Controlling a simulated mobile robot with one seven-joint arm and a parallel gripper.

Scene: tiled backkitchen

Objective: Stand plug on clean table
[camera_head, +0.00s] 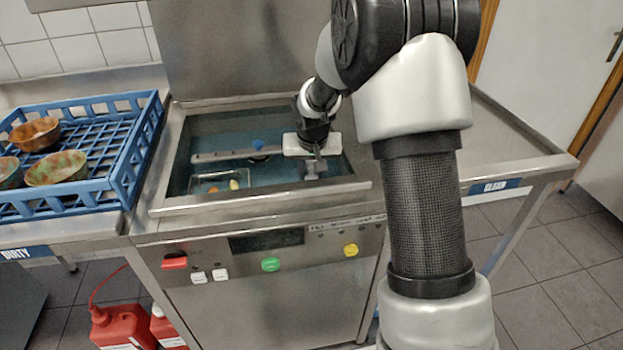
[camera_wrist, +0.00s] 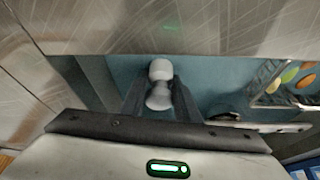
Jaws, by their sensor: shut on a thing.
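My gripper (camera_head: 313,160) is over the open basin of the dishwasher, toward its right side. In the wrist view its two fingers (camera_wrist: 158,88) are shut on the plug (camera_wrist: 160,70), a pale grey piece with a rounded top and a narrower waist. The plug also shows below the gripper in the head view (camera_head: 314,171). I cannot tell how far it is above the basin floor. The clean table (camera_head: 515,135) is the bare steel surface at the right, with a blue label on its front edge; my arm hides part of it.
The basin (camera_head: 185,180) has a blue floor, a grey spray arm (camera_head: 215,156) and a small strainer tray (camera_head: 205,188) with coloured scraps. Its steel rim surrounds my gripper. A blue rack (camera_head: 105,180) with several bowls stands on the dirty table at left. The visible clean table is free.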

